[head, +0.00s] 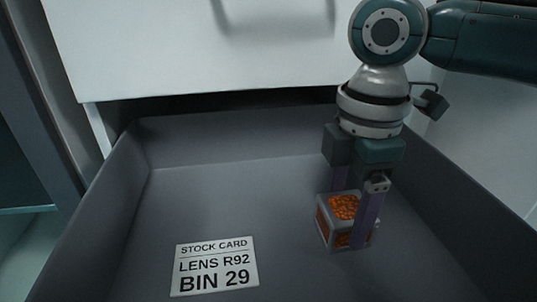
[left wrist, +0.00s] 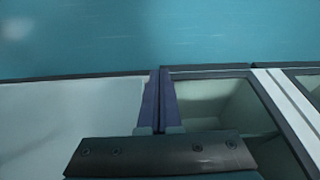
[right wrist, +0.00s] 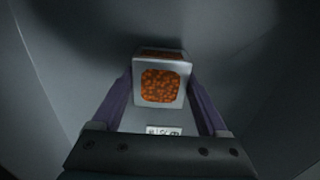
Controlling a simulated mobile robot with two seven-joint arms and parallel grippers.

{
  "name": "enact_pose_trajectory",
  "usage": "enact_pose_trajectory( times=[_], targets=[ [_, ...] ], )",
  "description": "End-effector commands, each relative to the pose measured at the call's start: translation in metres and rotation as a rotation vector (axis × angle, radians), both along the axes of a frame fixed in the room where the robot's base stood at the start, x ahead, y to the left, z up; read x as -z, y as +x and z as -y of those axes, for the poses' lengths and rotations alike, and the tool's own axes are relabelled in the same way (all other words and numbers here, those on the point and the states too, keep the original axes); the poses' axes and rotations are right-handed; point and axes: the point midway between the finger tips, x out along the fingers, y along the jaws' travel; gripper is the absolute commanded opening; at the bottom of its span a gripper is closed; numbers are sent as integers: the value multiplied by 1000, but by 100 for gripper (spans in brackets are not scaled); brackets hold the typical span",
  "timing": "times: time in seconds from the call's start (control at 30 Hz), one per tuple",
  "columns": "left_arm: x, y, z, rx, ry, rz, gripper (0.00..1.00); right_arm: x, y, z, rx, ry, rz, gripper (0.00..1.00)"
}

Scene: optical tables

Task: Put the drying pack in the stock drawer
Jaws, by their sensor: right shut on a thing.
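The drying pack (head: 342,206) is a small pale box with windows showing orange beads. It is inside the open grey stock drawer (head: 190,180), toward the right side. My right gripper (head: 354,215) reaches down into the drawer and is shut on the pack, one finger on each side. The right wrist view also shows the pack (right wrist: 161,84) between the purple fingers. I cannot tell whether its underside touches the drawer floor. My left gripper (left wrist: 160,90) shows in the left wrist view with its fingers together and nothing visible between them.
A white stock card (head: 215,266) reading "LENS R92 BIN 29" lies on the drawer floor at front left. The white cabinet front (head: 200,50) stands above the drawer's back. Much of the drawer floor is clear. Framed compartments (left wrist: 220,105) show below my left gripper.

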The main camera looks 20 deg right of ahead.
Motion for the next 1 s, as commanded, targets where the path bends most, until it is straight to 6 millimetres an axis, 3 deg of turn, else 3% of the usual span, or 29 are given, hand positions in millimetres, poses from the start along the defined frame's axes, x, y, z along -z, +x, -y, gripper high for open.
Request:
enact_pose_trajectory(
  times=[0.03, 0.07, 0.27, 0.57, 1.0],
  targets=[
    [-1, 0, 0, 0, 0, 0, 0, 1, 0, 0, 0, 0, -1, 13],
    [-1, 0, 0, 1, 0, 0, 0, 2, 0, 0, 0, 0, -1, 78],
    [0, 0, -1, 4, 5, 0, 0, 2, 0, 0, 0, 0, -1, 100],
    [1, 0, -3, 7, 11, 0, 0, -2, 0, 0, 0, 0, 1, 100],
    [-65, 0, -2, 6, 10, -1, 0, -97, 0, 0, 0, 1, 0, 100]
  ],
)
